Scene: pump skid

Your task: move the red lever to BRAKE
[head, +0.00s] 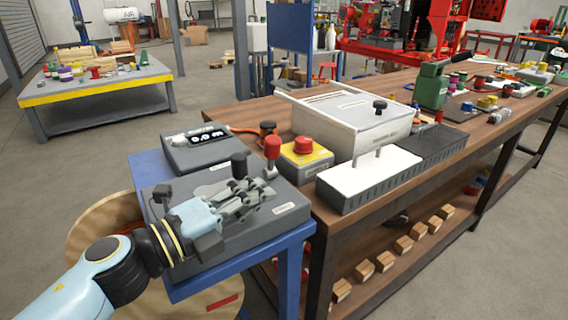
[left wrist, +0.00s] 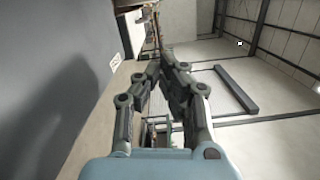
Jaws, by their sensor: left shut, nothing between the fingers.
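The red lever (head: 272,147) has a red knob on a short stem and stands at the back right of a grey control box (head: 262,225). A dark lever (head: 239,165) stands left of it on the same box. My left gripper (head: 262,189) is shut and empty over the box top, in front of both levers and apart from the red knob as far as I can tell. In the left wrist view the gripper's fingers (left wrist: 168,75) are closed beside the box's grey surface (left wrist: 60,80). The BRAKE marking is not readable. My right gripper is not in view.
A yellow box with a red button (head: 303,145) sits right of the red lever on the wooden bench. A grey panel box (head: 200,147) lies behind the control box.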

